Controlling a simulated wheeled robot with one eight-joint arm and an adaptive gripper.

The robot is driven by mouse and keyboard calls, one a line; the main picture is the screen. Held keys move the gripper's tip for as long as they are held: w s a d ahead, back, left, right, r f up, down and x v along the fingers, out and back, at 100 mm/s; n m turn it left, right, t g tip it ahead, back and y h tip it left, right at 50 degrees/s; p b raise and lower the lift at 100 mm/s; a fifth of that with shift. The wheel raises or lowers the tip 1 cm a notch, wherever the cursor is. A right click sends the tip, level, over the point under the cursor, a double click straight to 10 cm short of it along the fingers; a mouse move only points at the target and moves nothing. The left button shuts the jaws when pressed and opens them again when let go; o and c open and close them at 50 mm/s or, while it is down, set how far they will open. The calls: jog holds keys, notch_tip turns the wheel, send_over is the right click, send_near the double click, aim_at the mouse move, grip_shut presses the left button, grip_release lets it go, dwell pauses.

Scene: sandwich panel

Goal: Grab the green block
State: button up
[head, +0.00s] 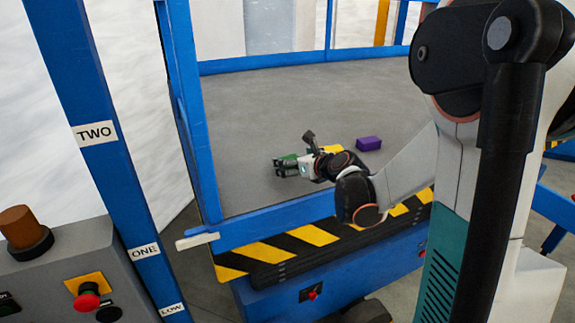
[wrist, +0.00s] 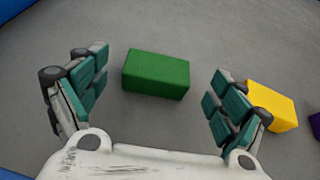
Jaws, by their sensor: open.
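The green block (wrist: 156,75) lies on the grey platform floor in the wrist view, just ahead of and between the fingers of my gripper (wrist: 157,92). The fingers are spread wide and nothing is held between them. In the head view my gripper (head: 284,166) is low over the platform. A bit of green shows at its fingers there, but I cannot tell block from finger pads.
A yellow block (wrist: 271,106) lies close by my right finger in the wrist view. A purple block (head: 368,143) lies farther right on the platform. Blue posts and rails (head: 190,110) edge the platform, with a striped front edge (head: 290,240).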

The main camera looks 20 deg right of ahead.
jog(key=shift+x, duration=2.1)
jog(key=c, duration=1.2)
